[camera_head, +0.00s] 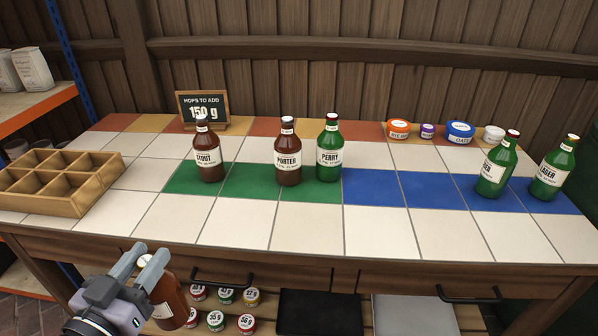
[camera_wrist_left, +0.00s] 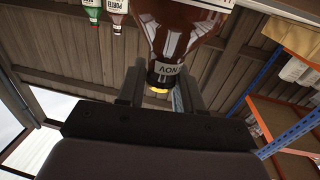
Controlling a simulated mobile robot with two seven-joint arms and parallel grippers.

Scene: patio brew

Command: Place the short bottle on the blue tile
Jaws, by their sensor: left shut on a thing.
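My left gripper (camera_head: 151,256) is shut on a brown bottle (camera_head: 168,300) with a white label, in front of the counter at the lower left, below its top. The wrist view shows the bottle's neck (camera_wrist_left: 168,72) between the fingers. Its full height is hidden, so I cannot tell whether it is shorter than the others. A row of blue tiles (camera_head: 371,187) is set in the counter at middle right. The left part of that row is bare. Two green bottles (camera_head: 495,168) (camera_head: 553,172) stand on its right part. My right gripper is not in view.
Brown stout (camera_head: 208,160) and porter (camera_head: 288,160) bottles and a green perry bottle (camera_head: 330,160) stand on green tiles (camera_head: 247,182). A wooden crate (camera_head: 40,195) is at the left. Small tins (camera_head: 460,132) and a sign (camera_head: 203,108) stand at the back. White front tiles are clear.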

